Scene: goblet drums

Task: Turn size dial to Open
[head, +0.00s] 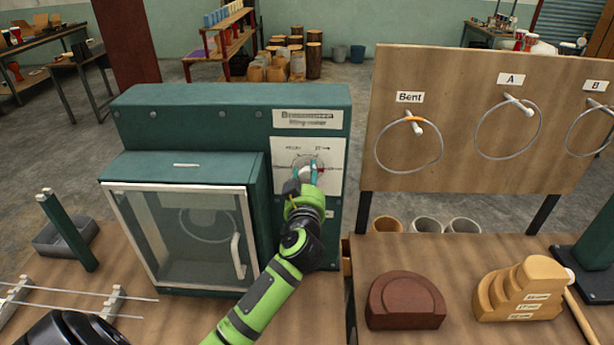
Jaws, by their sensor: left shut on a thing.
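The size dial (307,166) sits on a white plate (332,157) with printed markings, on the front of a dark green machine (215,118). The markings are too small to read. My left gripper (306,178) reaches up from below and is shut on the dial, hiding much of it. Which marking the dial points at cannot be told. A dark piece of my other arm shows at the bottom left; its gripper is not visible.
The machine's glass-fronted door (185,235) is closed, with a ring inside. A board (470,120) with hanging rings labelled Bent, A and B stands right. A brown block (405,300) and a stepped wooden block (522,290) lie on the bench. A green post (68,232) stands left.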

